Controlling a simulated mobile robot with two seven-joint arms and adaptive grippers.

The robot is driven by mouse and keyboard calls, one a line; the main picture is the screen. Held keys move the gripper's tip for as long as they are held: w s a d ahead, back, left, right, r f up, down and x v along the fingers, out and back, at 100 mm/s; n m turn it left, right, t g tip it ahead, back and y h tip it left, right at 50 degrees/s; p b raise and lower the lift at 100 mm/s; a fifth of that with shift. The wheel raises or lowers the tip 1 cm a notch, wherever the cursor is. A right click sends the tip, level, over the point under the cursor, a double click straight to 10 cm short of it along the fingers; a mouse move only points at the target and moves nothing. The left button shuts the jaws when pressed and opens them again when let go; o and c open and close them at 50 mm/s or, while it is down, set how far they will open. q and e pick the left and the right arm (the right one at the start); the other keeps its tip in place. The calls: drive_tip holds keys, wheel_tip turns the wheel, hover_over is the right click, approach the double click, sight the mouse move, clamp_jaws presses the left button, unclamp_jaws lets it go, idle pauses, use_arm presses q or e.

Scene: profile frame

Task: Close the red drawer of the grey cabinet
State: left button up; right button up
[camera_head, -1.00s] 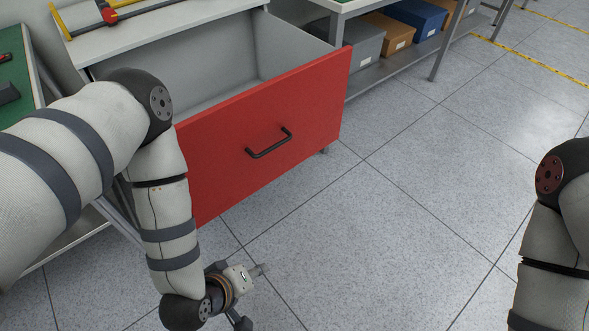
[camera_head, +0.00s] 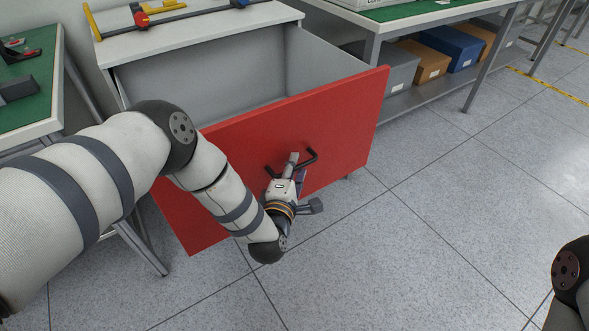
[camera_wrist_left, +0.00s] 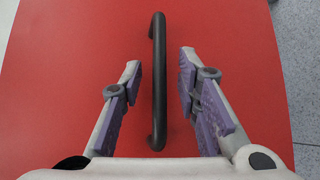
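The red drawer (camera_head: 338,115) of the grey cabinet (camera_head: 215,32) is pulled far out, and its grey inside shows from above in the head view. A black bar handle (camera_head: 310,156) is on its red front. My left gripper (camera_head: 295,165) is at the handle, partly covering it. In the left wrist view my left gripper (camera_wrist_left: 160,85) is open, with one purple-padded finger on each side of the handle (camera_wrist_left: 158,80). There are gaps between the handle and both pads. My right gripper is out of view; only part of my right arm shows at the lower right.
A yellow, red and blue tool (camera_head: 170,14) lies on the cabinet top. Green-topped workbenches stand left (camera_head: 25,110) and right (camera_head: 425,14), the right one with several bins below. The tiled floor (camera_head: 440,220) in front is clear.

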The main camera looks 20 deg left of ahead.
use_arm(q)
clamp_jaws()
drive_tip(key=shift+w, duration=0.1)
